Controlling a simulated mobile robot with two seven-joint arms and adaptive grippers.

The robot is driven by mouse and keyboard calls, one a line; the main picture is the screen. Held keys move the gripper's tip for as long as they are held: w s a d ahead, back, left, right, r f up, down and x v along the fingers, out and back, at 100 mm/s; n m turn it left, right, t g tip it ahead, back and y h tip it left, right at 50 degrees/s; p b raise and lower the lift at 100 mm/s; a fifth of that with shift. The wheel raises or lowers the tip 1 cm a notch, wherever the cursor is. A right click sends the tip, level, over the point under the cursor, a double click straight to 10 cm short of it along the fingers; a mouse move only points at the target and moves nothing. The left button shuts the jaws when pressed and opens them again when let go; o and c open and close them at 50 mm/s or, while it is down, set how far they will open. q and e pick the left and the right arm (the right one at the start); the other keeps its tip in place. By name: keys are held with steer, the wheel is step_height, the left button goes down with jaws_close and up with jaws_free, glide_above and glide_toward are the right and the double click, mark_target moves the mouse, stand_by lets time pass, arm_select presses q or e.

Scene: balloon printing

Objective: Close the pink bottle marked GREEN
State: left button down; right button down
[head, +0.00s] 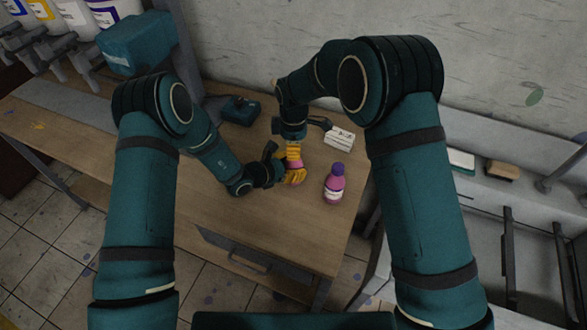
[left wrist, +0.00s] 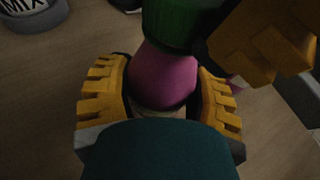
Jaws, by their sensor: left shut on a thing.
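A pink bottle (left wrist: 163,78) with a dark green cap (left wrist: 172,25) on top stands between the yellow fingers of my left gripper (left wrist: 163,100), which is shut on it. In the head view my left gripper (head: 292,176) is low over the table, and only a bit of this bottle shows. My right gripper (head: 293,153) comes down from above, right over the bottle. Its yellow finger (left wrist: 265,55) is beside the cap in the left wrist view. Whether it touches the cap is hidden. No marking on the held bottle is visible.
A second pink bottle (head: 333,189) with a purple cap stands upright to the right. A white box (head: 339,137) and a dark teal device (head: 240,110) are farther back on the wooden table (head: 215,215). An object marked MIX (left wrist: 38,14) shows in the left wrist view.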

stand_by(0.3)
steer(key=m, duration=0.6)
steer(key=c, duration=0.8)
jaws_free()
